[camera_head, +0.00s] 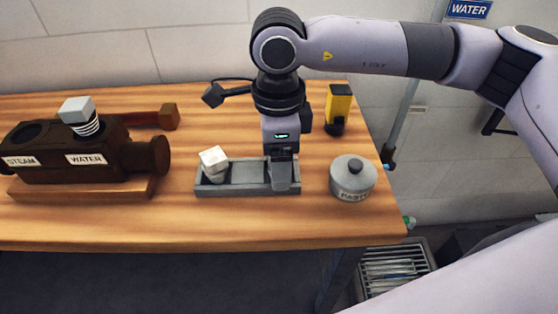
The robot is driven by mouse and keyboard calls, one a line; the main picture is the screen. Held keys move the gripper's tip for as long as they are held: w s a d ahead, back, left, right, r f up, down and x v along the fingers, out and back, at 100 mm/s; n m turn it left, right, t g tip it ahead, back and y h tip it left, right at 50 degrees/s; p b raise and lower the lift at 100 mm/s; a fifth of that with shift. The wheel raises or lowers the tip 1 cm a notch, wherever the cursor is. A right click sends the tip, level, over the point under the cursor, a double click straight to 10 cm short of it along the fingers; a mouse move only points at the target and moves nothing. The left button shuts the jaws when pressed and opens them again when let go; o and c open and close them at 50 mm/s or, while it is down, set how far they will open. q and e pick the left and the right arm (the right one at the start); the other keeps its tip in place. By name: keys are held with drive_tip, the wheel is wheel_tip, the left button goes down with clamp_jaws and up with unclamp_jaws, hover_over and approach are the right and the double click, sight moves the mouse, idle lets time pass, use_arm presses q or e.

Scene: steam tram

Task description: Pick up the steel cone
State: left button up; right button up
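A grey tray (230,191) with compartments lies on the wooden table. A pale piece with a square head and a narrower lower part (213,162) stands tilted in its left compartment; I cannot tell if it is the steel cone. My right gripper (283,178) points down at the tray's right end, low over the right compartment. Its fingers hide what is there, and I cannot tell whether they hold anything. Another grey square-headed piece with a ribbed lower part (78,112) sits in the top of a dark brown valve body (105,150). My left gripper is out of view.
The valve body, labelled STEAM and WATER, stands at the left, with a brown-handled mallet (150,117) behind it. A lidded paste pot (353,180) is right of the tray. A yellow and black object (338,108) stands behind. The table's front strip (200,225) is clear.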

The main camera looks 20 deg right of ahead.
drive_tip(key=c, duration=1.3)
drive_tip(key=shift+r, duration=0.1)
